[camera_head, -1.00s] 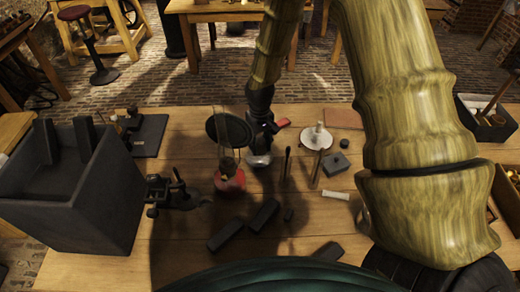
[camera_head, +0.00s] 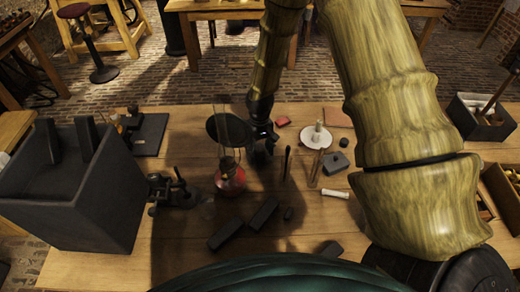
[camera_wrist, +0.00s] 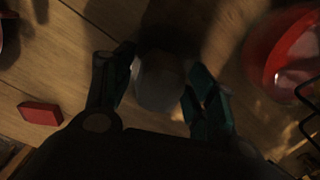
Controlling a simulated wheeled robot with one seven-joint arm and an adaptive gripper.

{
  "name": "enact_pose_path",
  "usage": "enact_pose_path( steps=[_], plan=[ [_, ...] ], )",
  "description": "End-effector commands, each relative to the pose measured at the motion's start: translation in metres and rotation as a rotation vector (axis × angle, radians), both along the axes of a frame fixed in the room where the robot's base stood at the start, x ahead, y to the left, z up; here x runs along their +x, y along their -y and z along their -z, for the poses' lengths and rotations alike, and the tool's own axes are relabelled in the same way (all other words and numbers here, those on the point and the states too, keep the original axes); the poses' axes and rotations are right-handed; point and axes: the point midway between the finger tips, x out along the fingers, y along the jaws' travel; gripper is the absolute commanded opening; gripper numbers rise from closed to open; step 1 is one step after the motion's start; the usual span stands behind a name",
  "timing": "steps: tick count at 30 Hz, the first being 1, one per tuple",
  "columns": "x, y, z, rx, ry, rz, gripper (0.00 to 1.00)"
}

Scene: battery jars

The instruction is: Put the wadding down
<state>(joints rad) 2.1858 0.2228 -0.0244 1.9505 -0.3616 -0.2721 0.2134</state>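A pale grey, rounded lump that looks like the wadding (camera_wrist: 158,82) is between my two fingers in the wrist view, its sides close against them. My gripper (camera_wrist: 162,72) appears shut on it, though the dark picture makes the contact hard to see. In the head view my gripper (camera_head: 262,140) points down over the middle of the table, just right of the red oil lamp (camera_head: 230,178). I cannot make out the wadding in the head view. Part of the lamp's red base also shows in the wrist view (camera_wrist: 262,65).
A red block (camera_head: 282,121) and a white disc with a post (camera_head: 314,137) lie to the right. Thin upright rods (camera_head: 287,163) stand nearby. Dark bars (camera_head: 263,214) lie in front. A large grey box (camera_head: 75,210) is at left. Bare wood separates several items.

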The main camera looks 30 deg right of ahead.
Motion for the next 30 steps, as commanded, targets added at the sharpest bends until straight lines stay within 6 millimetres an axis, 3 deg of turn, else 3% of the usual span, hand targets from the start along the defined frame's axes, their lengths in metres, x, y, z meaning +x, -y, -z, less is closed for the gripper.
enact_pose_path(
  steps=[14, 30],
  plan=[
    [0.001, 0.000, -0.010, 0.000, 0.001, 0.000, 0.58],
    [0.003, 0.001, -0.073, 0.000, 0.002, 0.000, 0.58]
  ],
)
